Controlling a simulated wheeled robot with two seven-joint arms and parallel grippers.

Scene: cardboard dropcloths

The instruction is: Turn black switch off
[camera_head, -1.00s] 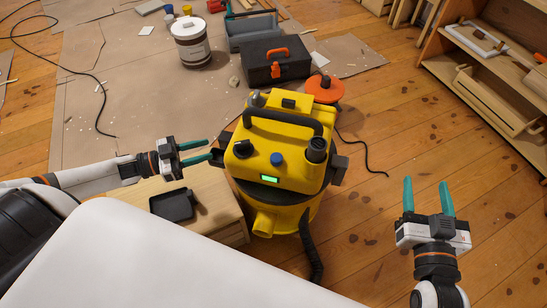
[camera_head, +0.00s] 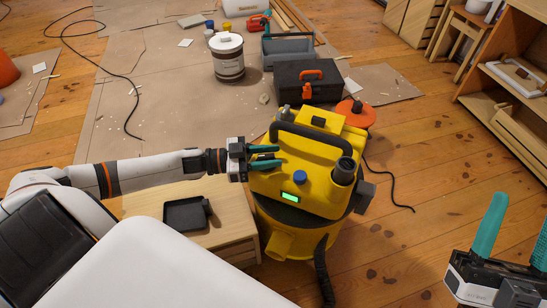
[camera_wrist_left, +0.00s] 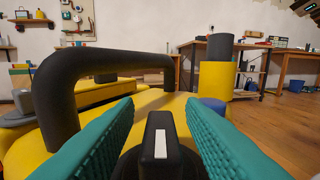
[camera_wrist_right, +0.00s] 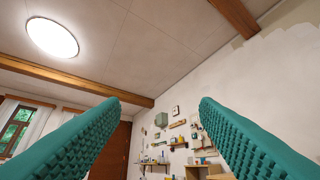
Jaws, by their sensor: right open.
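The black switch (camera_wrist_left: 160,148) is a knob with a white mark on its raised grip, in the lower middle of the left wrist view. It is on the yellow vacuum (camera_head: 318,175); my left gripper hides it in the head view. My left gripper (camera_head: 268,156) is open, with one teal finger on each side of the knob and gaps visible. I cannot tell how close the fingertips are in depth. My right gripper (camera_head: 518,228) is open and empty at the right edge, away from the vacuum.
The vacuum has a black handle (camera_head: 312,135), a blue knob (camera_head: 299,177) and a lit green display (camera_head: 290,198). A wooden stand with a black tray (camera_head: 185,214) is beside it, under my left arm. A black toolbox (camera_head: 308,82) is behind.

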